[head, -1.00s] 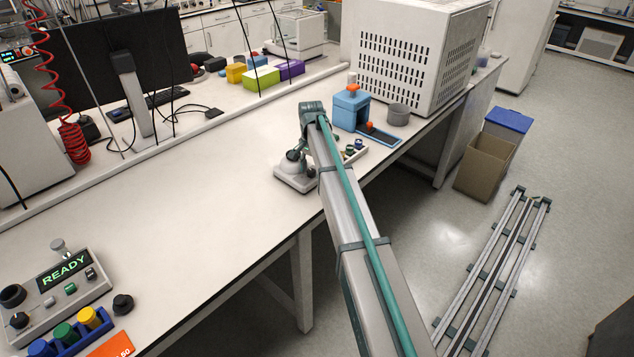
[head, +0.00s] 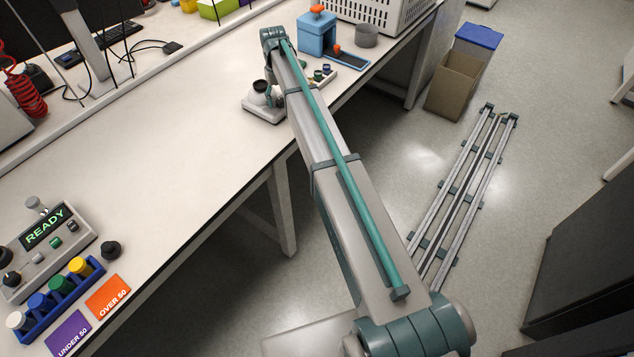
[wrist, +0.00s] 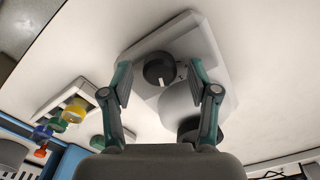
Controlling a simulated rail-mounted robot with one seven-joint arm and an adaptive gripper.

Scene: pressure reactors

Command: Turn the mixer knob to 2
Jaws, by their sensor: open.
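The mixer is a small white unit with a dark cup on top, standing on the bench in the head view (head: 262,112). In the wrist view its pale body (wrist: 205,50) fills the middle. The round black mixer knob (wrist: 160,67) has a white pointer mark at its lower edge in the picture; the scale beside it is too small to read. My gripper (wrist: 160,80) is open and empty, with one finger to each side of the knob in the picture. I see no contact; the height gap is unclear. In the head view my arm hides the knob.
A white rack with coloured caps (wrist: 75,110) lies close by the mixer. A blue device (head: 318,35) and grey cup (head: 366,36) stand beyond it. A control box reading READY (head: 45,240) and a blue vial rack (head: 58,305) are at left. The bench between is clear.

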